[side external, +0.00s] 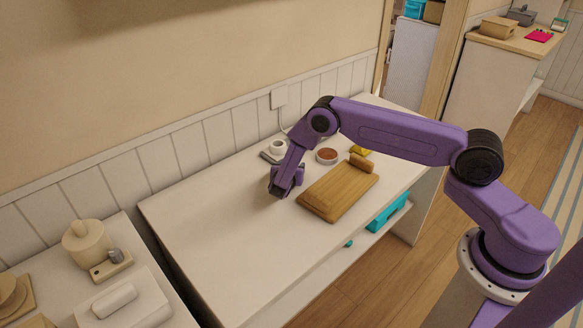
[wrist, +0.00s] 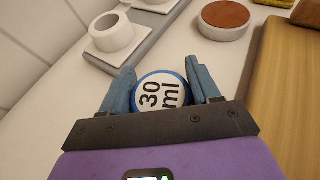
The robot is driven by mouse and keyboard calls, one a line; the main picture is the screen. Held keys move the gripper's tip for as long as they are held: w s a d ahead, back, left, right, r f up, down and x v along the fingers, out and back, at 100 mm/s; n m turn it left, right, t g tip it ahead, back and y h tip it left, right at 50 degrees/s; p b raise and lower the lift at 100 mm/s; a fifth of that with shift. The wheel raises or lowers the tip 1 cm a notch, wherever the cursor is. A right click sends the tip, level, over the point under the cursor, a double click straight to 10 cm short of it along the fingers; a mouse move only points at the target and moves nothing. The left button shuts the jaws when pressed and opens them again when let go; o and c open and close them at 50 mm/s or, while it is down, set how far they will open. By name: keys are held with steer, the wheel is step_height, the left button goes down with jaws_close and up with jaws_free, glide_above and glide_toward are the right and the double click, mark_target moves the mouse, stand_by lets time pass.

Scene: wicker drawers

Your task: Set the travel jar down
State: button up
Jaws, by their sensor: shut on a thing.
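The travel jar (wrist: 161,92) is a small round jar with a blue rim and a white top reading "30 ml". It sits between the blue fingers of my gripper (wrist: 160,84) in the wrist view, and the fingers are shut on it. In the side view my gripper (side external: 284,190) is low over the white tabletop (side external: 220,220), left of the wooden board. The jar is hidden there by the gripper. I cannot tell whether its base touches the table.
A wooden board (side external: 338,191) with a wooden block (side external: 362,163) lies to the right. Behind are a white cup (wrist: 110,33) on a grey base and a round brown-topped container (wrist: 223,18). The table's left and front are clear.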

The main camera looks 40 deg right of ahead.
steer(key=o, duration=1.1)
steer(key=shift+f, duration=0.1)
